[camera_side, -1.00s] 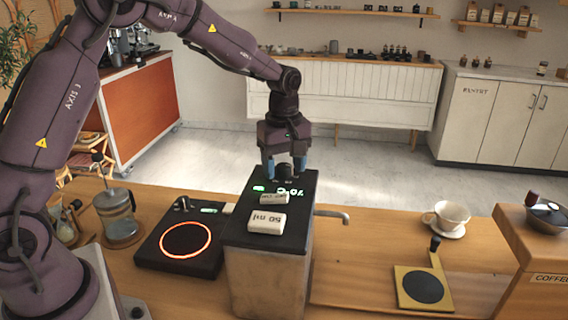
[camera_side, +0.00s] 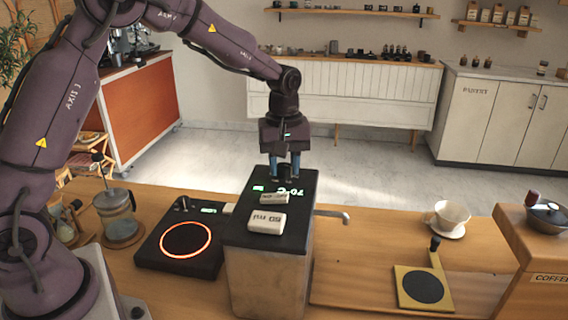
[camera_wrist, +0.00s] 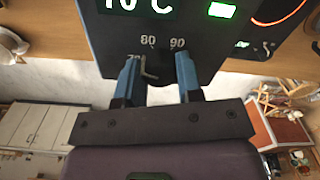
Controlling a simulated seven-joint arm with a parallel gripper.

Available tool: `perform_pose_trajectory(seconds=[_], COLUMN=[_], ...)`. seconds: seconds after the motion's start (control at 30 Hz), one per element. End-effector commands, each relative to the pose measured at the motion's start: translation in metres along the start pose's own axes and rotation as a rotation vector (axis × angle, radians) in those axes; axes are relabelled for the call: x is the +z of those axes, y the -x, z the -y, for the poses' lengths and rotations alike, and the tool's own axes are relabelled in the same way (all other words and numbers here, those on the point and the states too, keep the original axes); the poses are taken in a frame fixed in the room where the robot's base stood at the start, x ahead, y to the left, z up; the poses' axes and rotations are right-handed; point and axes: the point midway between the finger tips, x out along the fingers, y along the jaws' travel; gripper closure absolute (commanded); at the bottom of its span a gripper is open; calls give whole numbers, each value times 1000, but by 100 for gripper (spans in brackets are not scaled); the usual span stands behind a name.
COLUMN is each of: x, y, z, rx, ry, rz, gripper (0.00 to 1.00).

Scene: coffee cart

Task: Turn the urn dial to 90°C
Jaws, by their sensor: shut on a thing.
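The urn (camera_side: 268,275) is a metal box with a black top, and its green display (camera_side: 288,191) reads 70°C. In the wrist view the display (camera_wrist: 138,5) is cut off by the top edge. The small dark urn dial (camera_side: 285,179) sits at the far end of the top, partly hidden by my fingers. My gripper (camera_side: 285,172) points down with its two blue fingers on either side of the dial, shut on it. In the wrist view, my gripper (camera_wrist: 158,68) stands just below the printed marks 80 (camera_wrist: 148,40) and 90 (camera_wrist: 178,43).
A hot plate (camera_side: 150,255) with a glowing ring stands left, with a French press (camera_side: 117,215) beyond. The urn's spout (camera_side: 333,215) sticks out right. A white dripper cup (camera_side: 452,214) stands further right.

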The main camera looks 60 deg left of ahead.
Motion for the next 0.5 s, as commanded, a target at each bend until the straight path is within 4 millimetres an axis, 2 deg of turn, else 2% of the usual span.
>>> perform_pose_trajectory(seconds=[0.5], x=[0], y=[1], z=[0], rx=[1], ry=[-491], rz=[-1], gripper=[90])
